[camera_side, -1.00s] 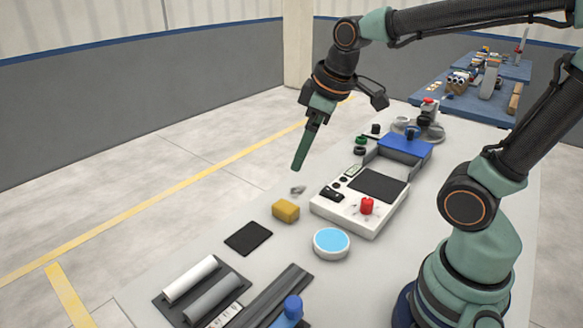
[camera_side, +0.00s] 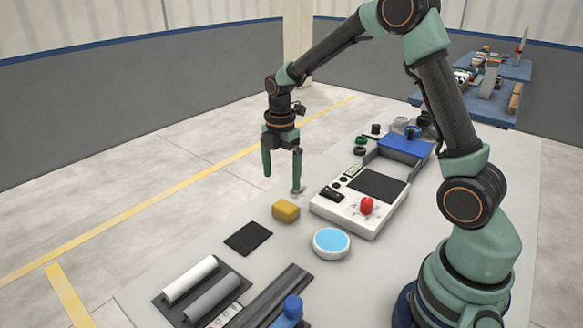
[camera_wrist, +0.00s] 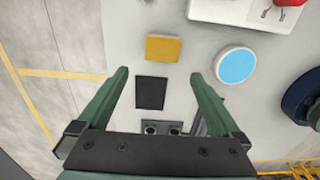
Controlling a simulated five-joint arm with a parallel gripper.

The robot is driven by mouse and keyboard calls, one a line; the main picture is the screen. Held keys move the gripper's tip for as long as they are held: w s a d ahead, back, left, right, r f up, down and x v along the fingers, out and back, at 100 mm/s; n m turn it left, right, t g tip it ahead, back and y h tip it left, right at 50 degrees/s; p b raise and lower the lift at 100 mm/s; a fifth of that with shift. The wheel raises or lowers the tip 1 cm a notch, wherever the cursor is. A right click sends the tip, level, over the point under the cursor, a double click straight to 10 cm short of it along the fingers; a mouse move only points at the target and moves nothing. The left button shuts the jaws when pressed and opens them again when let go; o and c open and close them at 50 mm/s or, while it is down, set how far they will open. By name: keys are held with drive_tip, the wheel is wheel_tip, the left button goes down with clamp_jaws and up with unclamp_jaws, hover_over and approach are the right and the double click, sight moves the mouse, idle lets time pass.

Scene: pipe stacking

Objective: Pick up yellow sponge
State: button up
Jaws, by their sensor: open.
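The yellow sponge (camera_side: 285,210) is a small block lying on the light grey table, between a black square pad and a white device. In the wrist view the sponge (camera_wrist: 163,48) lies beyond my fingertips, roughly centred between them from side to side. My gripper (camera_side: 282,182) points down with its fingers spread apart and nothing between them. In the side view it hangs above the table's far edge, behind the sponge and apart from it. It also shows in the wrist view (camera_wrist: 158,76).
A black pad (camera_side: 248,237) lies left of the sponge. A blue-topped round dish (camera_side: 331,242) and a white device with a red knob (camera_side: 340,213) are to the right. White and grey cylinders (camera_side: 190,279) lie on a rack at front left.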

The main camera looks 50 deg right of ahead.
sight(285, 205)
wheel_tip(285, 205, down, 6)
drive_tip(key=shift+r, duration=0.2)
drive_tip(key=f, duration=0.2)
drive_tip(key=d+f, duration=0.1)
drive_tip(key=f, duration=0.1)
drive_tip(key=shift+s, duration=0.25)
drive_tip(key=shift+f, duration=0.6)
drive_tip(key=c, duration=1.2)
